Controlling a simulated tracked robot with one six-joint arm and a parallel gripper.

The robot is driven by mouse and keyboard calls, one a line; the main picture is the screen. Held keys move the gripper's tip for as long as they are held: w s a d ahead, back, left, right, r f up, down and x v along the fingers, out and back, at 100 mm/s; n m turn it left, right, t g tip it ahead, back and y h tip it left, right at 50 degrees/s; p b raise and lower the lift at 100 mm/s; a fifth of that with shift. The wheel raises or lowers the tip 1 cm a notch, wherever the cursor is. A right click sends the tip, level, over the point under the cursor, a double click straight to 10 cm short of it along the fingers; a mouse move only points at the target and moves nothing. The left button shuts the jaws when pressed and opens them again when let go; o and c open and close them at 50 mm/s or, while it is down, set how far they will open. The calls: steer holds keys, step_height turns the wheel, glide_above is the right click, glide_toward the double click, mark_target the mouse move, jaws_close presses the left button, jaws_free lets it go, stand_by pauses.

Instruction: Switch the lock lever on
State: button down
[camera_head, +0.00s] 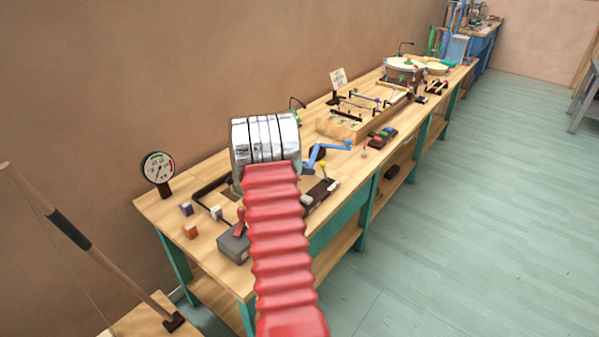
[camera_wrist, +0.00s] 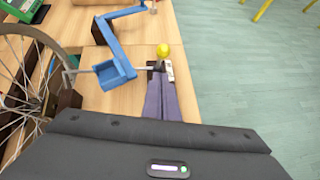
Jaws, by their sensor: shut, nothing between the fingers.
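A lever with a yellow ball knob (camera_wrist: 163,51) stands on a dark base with a pale label plate in the wrist view; the label is unreadable. The knob also shows near the bench's front edge in the head view (camera_head: 323,164). My gripper (camera_wrist: 161,79) is shut and empty, its purple-grey fingers pointing at the lever's base just below the knob. I cannot tell whether they touch it. The fingers hide part of the base. A grey box with a red-handled lever (camera_head: 239,222) stands at the bench's near left. Neither lever's lock marking is legible.
A blue crank (camera_wrist: 119,48) lies close left of the fingers, with a spoked wheel (camera_wrist: 28,70) farther left. A silver drum (camera_head: 266,137) stands behind my red arm sleeve. A dial gauge (camera_head: 158,169) stands at the left. Open floor lies right of the bench.

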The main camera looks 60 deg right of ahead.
steer(key=shift+s+d+r, duration=0.15)
steer(key=shift+s+d, duration=0.1)
steer(key=shift+d, duration=0.4)
steer(key=shift+s+d+r, duration=0.1)
steer(key=shift+s+d, duration=0.1)
steer(key=shift+d, duration=0.45)
steer(key=shift+w+r, duration=0.1)
steer(key=shift+w, duration=0.05)
